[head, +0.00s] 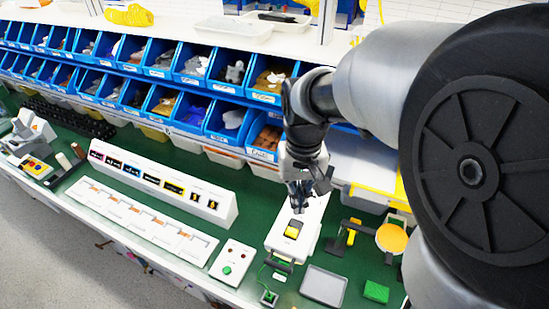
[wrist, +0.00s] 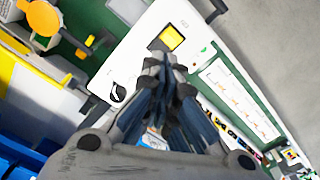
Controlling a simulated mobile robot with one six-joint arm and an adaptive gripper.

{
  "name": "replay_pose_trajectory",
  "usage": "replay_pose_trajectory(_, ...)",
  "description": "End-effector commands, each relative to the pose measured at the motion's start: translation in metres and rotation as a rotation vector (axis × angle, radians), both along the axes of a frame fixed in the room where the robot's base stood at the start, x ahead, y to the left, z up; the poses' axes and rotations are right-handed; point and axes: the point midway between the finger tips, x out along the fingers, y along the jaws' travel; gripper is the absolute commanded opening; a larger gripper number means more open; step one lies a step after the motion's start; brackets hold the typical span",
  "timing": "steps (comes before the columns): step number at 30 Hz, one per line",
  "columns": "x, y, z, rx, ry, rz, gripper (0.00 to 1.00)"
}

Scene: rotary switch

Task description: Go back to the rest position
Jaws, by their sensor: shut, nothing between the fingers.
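A white box (head: 283,241) stands on the green bench top below my gripper, with a yellow square (head: 293,229) on its top. In the wrist view the white box (wrist: 140,62) shows a yellow square (wrist: 171,38) and a black rotary knob (wrist: 118,92). The knob is hidden behind my gripper in the head view. My gripper (head: 299,208) points down over the box, shut and empty. In the wrist view its fingertips (wrist: 168,62) are together, between the knob and the yellow square in the picture. I cannot tell the exact height above the box.
Rows of blue bins (head: 205,65) stand behind the bench. A long white panel (head: 160,183) and a small button box (head: 231,262) lie left. A yellow disc on a stand (head: 391,238), a grey tray (head: 323,285) and a green block (head: 376,291) are right and in front.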

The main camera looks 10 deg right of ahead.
Motion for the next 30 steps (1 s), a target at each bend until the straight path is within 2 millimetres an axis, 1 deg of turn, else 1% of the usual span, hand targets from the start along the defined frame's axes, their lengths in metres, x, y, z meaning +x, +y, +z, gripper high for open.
replay_pose_trajectory(8, 0.0, 0.0, 0.0, 0.0, -0.001, 0.0, 0.0)
replay_pose_trajectory(11, -0.004, 0.0, 0.007, 0.0, -0.019, 0.003, 0.0)
replay_pose_trajectory(13, -0.011, 0.0, 0.018, 0.0, -0.052, 0.01, 0.0)
replay_pose_trajectory(16, -0.03, 0.0, 0.042, -0.001, -0.127, 0.025, 0.0)
replay_pose_trajectory(18, -0.047, 0.0, 0.058, -0.004, -0.189, 0.037, 0.0)
replay_pose_trajectory(21, -0.069, 0.0, 0.075, -0.007, -0.272, 0.056, 0.0)
replay_pose_trajectory(24, -0.088, 0.0, 0.085, -0.012, -0.337, 0.069, 0.0)
replay_pose_trajectory(30, -0.117, 0.0, 0.095, -0.02, -0.443, 0.092, 0.0)
